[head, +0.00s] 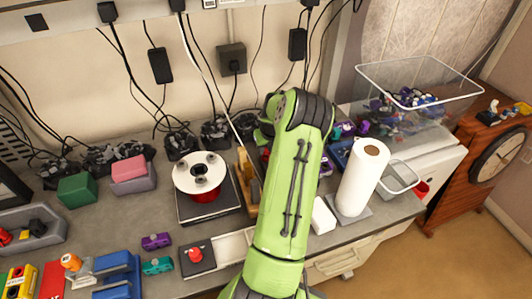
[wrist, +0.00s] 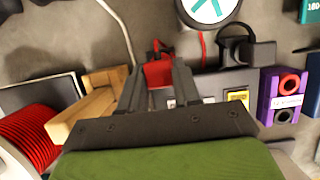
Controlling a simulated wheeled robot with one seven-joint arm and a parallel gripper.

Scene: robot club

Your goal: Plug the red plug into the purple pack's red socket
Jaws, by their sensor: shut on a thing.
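In the wrist view my gripper (wrist: 158,75) is shut on the red plug (wrist: 158,72), which sits between its two dark fingertips. The purple pack (wrist: 268,100) stands to the right of my gripper in the wrist view, clearly apart from the plug. Its red socket (wrist: 289,83) is a round ring above a black socket (wrist: 284,115), with a pale label between them. In the head view my green arm hides my gripper and most of the area around it.
A wooden object (wrist: 90,108) and a red spool (wrist: 25,135) lie left of my gripper. A grey unit with a yellow patch (wrist: 238,96) and a black adapter (wrist: 250,53) lie between gripper and pack. A paper roll (head: 362,178) stands right of my arm.

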